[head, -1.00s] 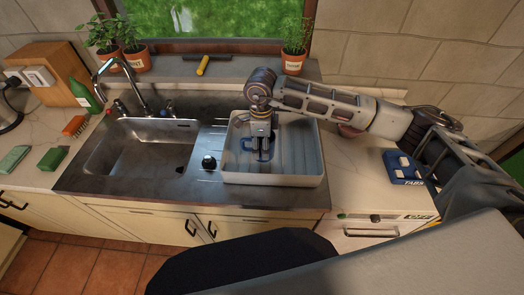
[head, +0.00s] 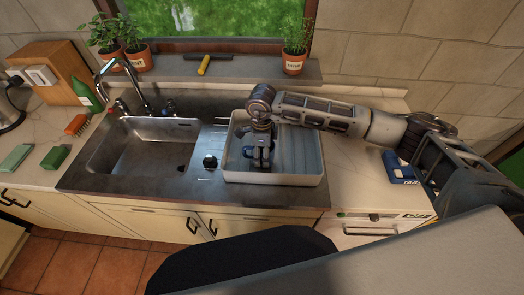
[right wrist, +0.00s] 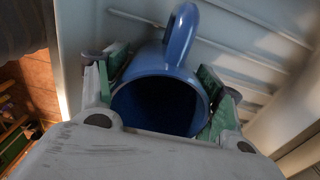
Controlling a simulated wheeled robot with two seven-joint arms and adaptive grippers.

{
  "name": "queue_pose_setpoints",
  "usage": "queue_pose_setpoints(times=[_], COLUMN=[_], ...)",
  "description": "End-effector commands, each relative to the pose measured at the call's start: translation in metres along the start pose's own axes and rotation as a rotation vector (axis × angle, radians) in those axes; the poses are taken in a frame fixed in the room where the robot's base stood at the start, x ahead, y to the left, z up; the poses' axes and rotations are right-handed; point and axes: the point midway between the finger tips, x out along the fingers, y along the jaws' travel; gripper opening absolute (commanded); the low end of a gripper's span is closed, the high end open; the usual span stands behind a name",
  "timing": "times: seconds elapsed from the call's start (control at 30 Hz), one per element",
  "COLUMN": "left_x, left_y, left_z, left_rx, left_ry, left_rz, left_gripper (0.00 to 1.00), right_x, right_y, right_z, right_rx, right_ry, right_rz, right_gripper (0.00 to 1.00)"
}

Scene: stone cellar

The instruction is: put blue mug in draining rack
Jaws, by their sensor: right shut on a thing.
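The blue mug (right wrist: 160,110) is between the green-padded fingers of my right gripper (right wrist: 165,88) in the right wrist view. Its open mouth faces the camera and its handle points to the top of the picture. In the head view my right gripper (head: 261,160) points down inside the left part of the white draining rack (head: 290,181), shut on the mug. The gripper hides most of the mug there. I cannot tell whether the mug touches the rack floor. The ribbed right part of the rack is empty. My left gripper is out of view.
The steel sink (head: 140,150) lies left of the rack, with a dark round knob or plug (head: 210,162) between them. A blue box of tabs (head: 397,170) stands on the counter to the right. Potted plants (head: 295,60) line the sill behind.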

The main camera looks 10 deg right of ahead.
Motion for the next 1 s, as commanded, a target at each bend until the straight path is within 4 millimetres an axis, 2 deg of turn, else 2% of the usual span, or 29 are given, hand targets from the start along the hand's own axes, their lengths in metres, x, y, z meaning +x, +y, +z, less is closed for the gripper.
queue_pose_setpoints(times=[0.4,0.43,0.57,1.0], left_x=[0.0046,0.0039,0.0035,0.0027], left_y=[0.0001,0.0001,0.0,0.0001], left_z=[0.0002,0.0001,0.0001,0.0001], left_rx=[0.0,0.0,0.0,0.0], left_ry=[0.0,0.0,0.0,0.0], left_rz=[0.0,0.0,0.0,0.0], left_gripper=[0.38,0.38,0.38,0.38], right_x=[0.0031,0.003,0.0025,0.0018], right_y=[-0.0004,-0.0001,-0.0002,-0.0002], right_z=[0.0004,0.0001,0.0001,0.0], right_rx=[0.0,0.0,0.001,0.001], right_ry=[-0.001,0.0,0.0,0.0], right_rz=[-0.001,0.0,-0.001,0.0], right_gripper=[0.34,0.71,0.88,0.89])
